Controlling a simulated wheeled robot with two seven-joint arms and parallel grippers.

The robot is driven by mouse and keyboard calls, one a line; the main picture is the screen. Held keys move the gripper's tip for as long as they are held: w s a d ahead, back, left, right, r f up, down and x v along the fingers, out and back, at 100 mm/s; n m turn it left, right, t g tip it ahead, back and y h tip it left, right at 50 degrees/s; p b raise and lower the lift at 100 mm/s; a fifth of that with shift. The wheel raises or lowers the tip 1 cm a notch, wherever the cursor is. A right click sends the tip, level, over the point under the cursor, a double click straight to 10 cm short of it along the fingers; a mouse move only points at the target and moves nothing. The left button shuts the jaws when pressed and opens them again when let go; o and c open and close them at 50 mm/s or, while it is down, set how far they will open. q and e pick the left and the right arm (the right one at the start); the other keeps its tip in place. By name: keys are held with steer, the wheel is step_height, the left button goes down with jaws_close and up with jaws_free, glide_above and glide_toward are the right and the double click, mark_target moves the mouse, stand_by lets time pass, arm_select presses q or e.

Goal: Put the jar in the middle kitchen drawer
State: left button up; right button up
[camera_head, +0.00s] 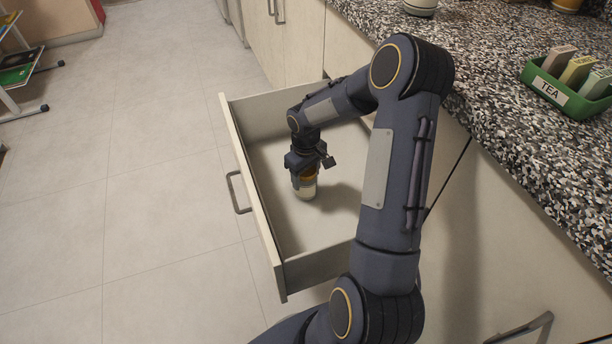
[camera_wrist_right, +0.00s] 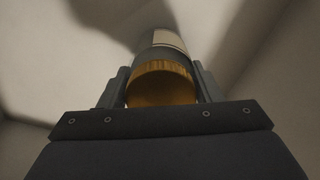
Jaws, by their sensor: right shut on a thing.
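The jar (camera_head: 305,187) is small, with an orange-gold lid and a pale body. My right gripper (camera_head: 305,172) is shut on its lid end and holds it upright inside the open drawer (camera_head: 262,217). In the right wrist view the gold lid (camera_wrist_right: 161,84) sits between the two fingers of my right gripper (camera_wrist_right: 160,88). I cannot tell whether the jar's base touches the drawer floor. The drawer is pulled out and otherwise looks empty; my arm hides its right part. My left gripper is not in view.
A speckled countertop (camera_head: 500,110) runs above the drawer on the right. A green tea box (camera_head: 570,92) with several packets stands on it. Another cabinet handle (camera_head: 525,330) shows at the bottom right. The tiled floor (camera_head: 150,200) on the left is clear near the drawer.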

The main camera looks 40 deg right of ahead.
steer(key=shift+r, duration=0.1)
steer(key=o, duration=1.3)
steer(key=shift+o, duration=0.2)
step_height(320, 180, up, 12)
steer(key=p, duration=0.3)
steer(key=shift+p, duration=0.4)
steer(key=s+a+r+m+t+y, duration=0.1)
steer(key=s+a+r+t, duration=0.2)
steer(key=s+a+r, duration=0.6)
steer(key=s+a+r+m+t+y, duration=0.1)
steer(key=s+a+r+t+y, duration=0.1)
steer(key=s+a, duration=0.6)
steer(key=s, duration=0.4)
steer(key=shift+r+m+t+y, duration=0.3)
steer(key=shift+r+y, duration=0.05)
steer(key=shift+y, duration=0.05)
